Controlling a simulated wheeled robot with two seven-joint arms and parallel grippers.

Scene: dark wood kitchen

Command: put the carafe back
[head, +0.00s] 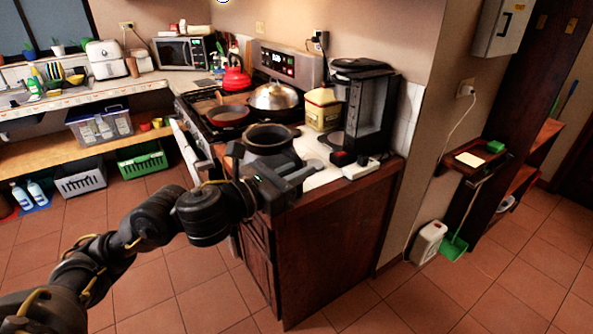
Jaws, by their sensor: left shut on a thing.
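The dark carafe (270,137) is upright with its open round top showing, at the front left of the wooden counter's end. My left gripper (281,178) is at the near side of the carafe and shut on it. The gripper hides the lower part of the carafe, so I cannot tell whether its base touches the counter. The black coffee maker (374,112) stands on the counter to the right of the carafe, with its open bay facing left. My right gripper is not in view.
A yellow canister (322,109) stands behind the carafe, left of the coffee maker. A white power strip (361,168) lies at the counter's front right. The stove (199,119) holds a red-rimmed pan (229,115), a lidded pan (274,97) and a red kettle (236,79).

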